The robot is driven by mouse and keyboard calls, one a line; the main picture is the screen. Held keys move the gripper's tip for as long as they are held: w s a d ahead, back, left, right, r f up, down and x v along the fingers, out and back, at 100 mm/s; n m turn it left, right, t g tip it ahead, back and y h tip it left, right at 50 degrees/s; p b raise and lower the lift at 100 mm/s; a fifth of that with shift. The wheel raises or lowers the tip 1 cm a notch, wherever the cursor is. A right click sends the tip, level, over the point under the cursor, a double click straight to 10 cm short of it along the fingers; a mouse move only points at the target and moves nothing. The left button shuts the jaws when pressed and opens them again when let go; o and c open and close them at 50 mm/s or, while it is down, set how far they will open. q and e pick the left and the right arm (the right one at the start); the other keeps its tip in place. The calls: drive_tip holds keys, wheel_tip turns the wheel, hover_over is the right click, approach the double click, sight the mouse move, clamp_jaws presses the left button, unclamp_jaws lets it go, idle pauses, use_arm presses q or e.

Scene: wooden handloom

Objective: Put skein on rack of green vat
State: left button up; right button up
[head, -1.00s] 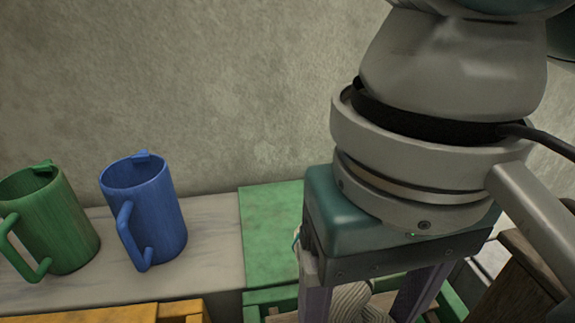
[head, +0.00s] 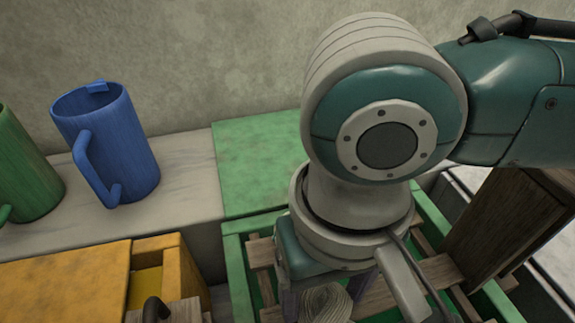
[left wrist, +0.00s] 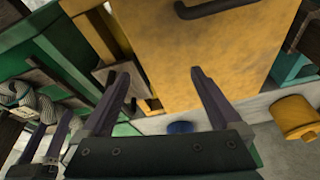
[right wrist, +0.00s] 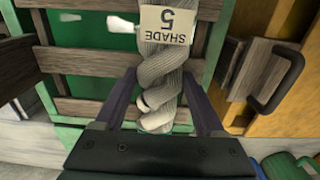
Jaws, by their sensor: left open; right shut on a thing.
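The skein (right wrist: 160,75) is a twisted pale grey hank with a tag reading SHADE 5. My right gripper (right wrist: 162,92) is shut on it. In the head view the skein (head: 325,302) shows below my right wrist, partly hidden. It is over the wooden slatted rack (head: 262,252) of the green vat (head: 237,275); I cannot tell whether it touches the slats. The rack also shows in the right wrist view (right wrist: 80,62). My left gripper (left wrist: 160,90) is open and empty near the yellow vat's lid (left wrist: 165,40).
A blue mug (head: 108,145) and a green mug (head: 25,170) stand on the ledge left of the green lid (head: 255,160). The yellow vat (head: 70,285) adjoins on the left. A dark wooden board (head: 505,225) rises at the vat's right.

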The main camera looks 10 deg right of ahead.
drive_tip(key=o, duration=1.5)
drive_tip(key=shift+f, duration=0.1)
wheel_tip(320, 180, up, 12)
drive_tip(key=p, duration=0.4)
drive_tip(key=s+a+n+t+y, duration=0.1)
drive_tip(key=s+a+n+y, duration=0.1)
drive_tip(key=s+a+y, duration=0.3)
drive_tip(key=t+h, duration=0.2)
drive_tip(key=t, duration=0.1)
approach(324, 297)
drive_tip(key=shift+s+a+f, duration=0.1)
drive_tip(key=shift+s+a, duration=0.15)
drive_tip(key=shift+a, duration=0.35)
use_arm(q)
wheel_tip(324, 297, up, 4)
drive_tip(key=shift+r, duration=0.1)
use_arm(e)
drive_tip(key=s+d+h, duration=0.1)
drive_tip(key=d, duration=0.2)
drive_tip(key=s+d+f+h, duration=0.1)
drive_tip(key=d, duration=0.2)
drive_tip(key=s+d+f, duration=0.1)
drive_tip(key=s+d, duration=0.1)
drive_tip(key=d, duration=0.1)
drive_tip(key=shift+s+d+h, duration=0.1)
drive_tip(key=shift+d+h, duration=0.05)
drive_tip(key=shift+h, duration=0.25)
